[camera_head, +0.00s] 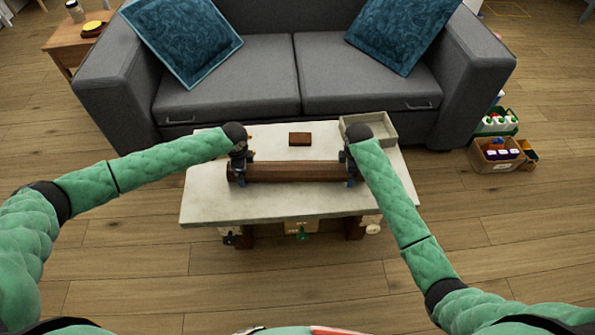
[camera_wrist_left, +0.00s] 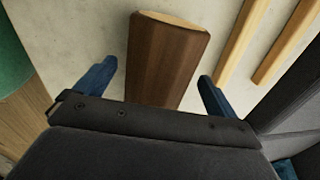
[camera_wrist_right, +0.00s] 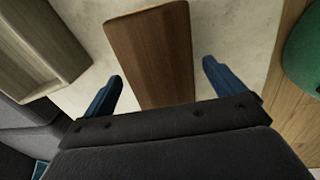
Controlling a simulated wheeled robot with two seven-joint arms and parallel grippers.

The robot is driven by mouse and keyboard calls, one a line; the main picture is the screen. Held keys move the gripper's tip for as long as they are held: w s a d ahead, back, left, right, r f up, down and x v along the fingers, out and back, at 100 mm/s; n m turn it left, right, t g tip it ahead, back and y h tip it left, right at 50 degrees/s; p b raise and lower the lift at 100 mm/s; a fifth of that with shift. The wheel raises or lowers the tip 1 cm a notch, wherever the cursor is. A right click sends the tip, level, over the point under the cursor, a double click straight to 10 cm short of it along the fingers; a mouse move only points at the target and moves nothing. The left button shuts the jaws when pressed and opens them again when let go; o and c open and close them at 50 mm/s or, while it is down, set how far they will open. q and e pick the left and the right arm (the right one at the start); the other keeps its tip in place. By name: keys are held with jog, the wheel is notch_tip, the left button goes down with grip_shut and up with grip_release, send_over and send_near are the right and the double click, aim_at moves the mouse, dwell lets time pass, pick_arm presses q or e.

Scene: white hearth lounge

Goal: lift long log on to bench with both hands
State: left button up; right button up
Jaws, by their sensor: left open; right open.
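The long dark brown log (camera_head: 295,172) lies lengthwise across the pale top of the bench (camera_head: 270,203). My left gripper (camera_head: 238,177) is at the log's left end and my right gripper (camera_head: 351,177) is at its right end. In the left wrist view the log (camera_wrist_left: 165,60) shows a pale cut end and runs between the open blue fingers (camera_wrist_left: 154,82), with gaps on both sides. In the right wrist view the log (camera_wrist_right: 152,55) likewise lies between open fingers (camera_wrist_right: 160,78), with gaps on both sides. Neither gripper is closed on it.
A small brown block (camera_head: 300,139) and a shallow grey tray (camera_head: 383,133) sit behind the log. Two light wood strips (camera_wrist_left: 243,38) show in the left wrist view. A grey sofa (camera_head: 300,75) stands behind the bench. Boxes of bottles (camera_head: 495,156) stand on the floor at right.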

pick_arm(q)
jog(key=shift+w+f, duration=0.1)
jog(key=shift+f, duration=0.55)
pick_arm(e)
jog(key=shift+f, duration=0.65)
pick_arm(q)
jog(key=shift+c, duration=0.2)
pick_arm(e)
jog(key=shift+c, duration=0.2)
pick_arm(q)
grip_shut()
pick_arm(e)
grip_shut()
pick_arm(q)
jog(key=shift+r, duration=0.15)
pick_arm(e)
jog(key=shift+w+r, duration=0.15)
